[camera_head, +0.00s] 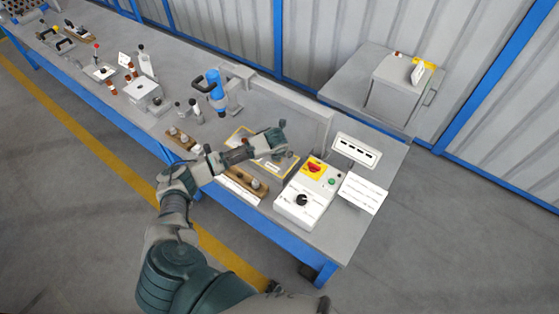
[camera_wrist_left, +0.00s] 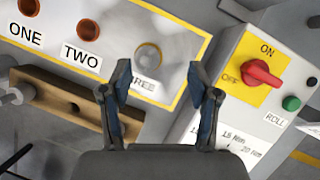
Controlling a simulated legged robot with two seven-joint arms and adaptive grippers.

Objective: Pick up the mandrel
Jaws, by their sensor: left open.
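My left gripper (camera_head: 283,141) is over the yellow-edged board (camera_head: 237,136) on the bench. In the left wrist view its two fingers (camera_wrist_left: 158,82) are apart, with nothing held between them. The board (camera_wrist_left: 180,32) has red-brown round spots by labels ONE and TWO. A grey round piece (camera_wrist_left: 148,57) sits by the partly hidden label THREE, just beyond the fingers. I cannot tell for sure which piece is the mandrel. A wooden rack (camera_wrist_left: 70,103) lies left of the fingers, with a grey cylindrical piece (camera_wrist_left: 14,95) at its end. My right gripper is not in view.
A control box (camera_head: 303,201) with a red switch stands close right of the gripper. A blue-handled device (camera_head: 217,92) stands behind left. Another wooden rack (camera_head: 180,138) with pegs lies left. A metal frame (camera_head: 290,100) rises behind the board.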

